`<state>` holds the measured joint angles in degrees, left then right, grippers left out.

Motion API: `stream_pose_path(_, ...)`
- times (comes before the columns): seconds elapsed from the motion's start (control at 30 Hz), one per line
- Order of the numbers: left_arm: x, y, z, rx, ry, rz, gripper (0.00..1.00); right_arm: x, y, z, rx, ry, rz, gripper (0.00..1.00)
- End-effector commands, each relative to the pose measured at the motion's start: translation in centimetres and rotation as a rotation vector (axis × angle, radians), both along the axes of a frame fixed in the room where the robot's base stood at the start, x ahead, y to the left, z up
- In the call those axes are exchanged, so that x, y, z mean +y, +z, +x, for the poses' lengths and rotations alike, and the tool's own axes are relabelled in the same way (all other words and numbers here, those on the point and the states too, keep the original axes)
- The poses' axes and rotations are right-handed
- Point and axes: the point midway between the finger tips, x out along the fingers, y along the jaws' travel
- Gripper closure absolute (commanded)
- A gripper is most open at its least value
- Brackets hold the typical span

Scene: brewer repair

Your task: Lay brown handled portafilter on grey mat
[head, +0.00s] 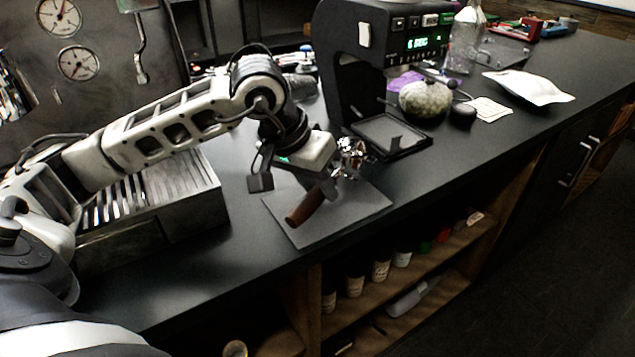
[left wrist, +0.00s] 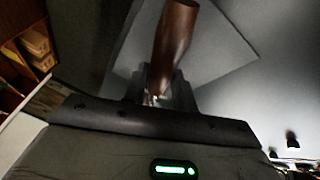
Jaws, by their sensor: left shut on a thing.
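The portafilter's brown handle (head: 306,206) slants over the grey mat (head: 352,216), its free end toward the front left. Its shiny metal head (head: 350,154) shows just right of my left gripper (head: 325,186). My left gripper is shut on the portafilter near where handle and metal meet. In the left wrist view the handle (left wrist: 175,45) extends from between the fingers (left wrist: 158,95), with the mat (left wrist: 225,45) behind it. I cannot tell whether the portafilter touches the mat. My right gripper is not in view.
The black brewer (head: 355,60) with its drip tray (head: 390,136) stands just behind the mat. A slatted metal tray (head: 150,200) is at the left. A green gourd-like object (head: 425,98) and a white packet (head: 528,87) lie to the right. Open shelves with jars are below the counter's front edge.

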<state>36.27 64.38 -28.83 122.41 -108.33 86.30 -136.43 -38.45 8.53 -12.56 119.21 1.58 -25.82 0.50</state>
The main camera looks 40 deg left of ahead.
Motion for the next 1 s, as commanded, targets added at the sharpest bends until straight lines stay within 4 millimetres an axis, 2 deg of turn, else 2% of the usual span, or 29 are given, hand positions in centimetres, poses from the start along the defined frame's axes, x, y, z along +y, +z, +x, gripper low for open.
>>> stream_pose_path(1.0, -0.1, -1.2, 0.0, -0.001, -0.002, -0.002, 1.00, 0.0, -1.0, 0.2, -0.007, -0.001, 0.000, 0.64)
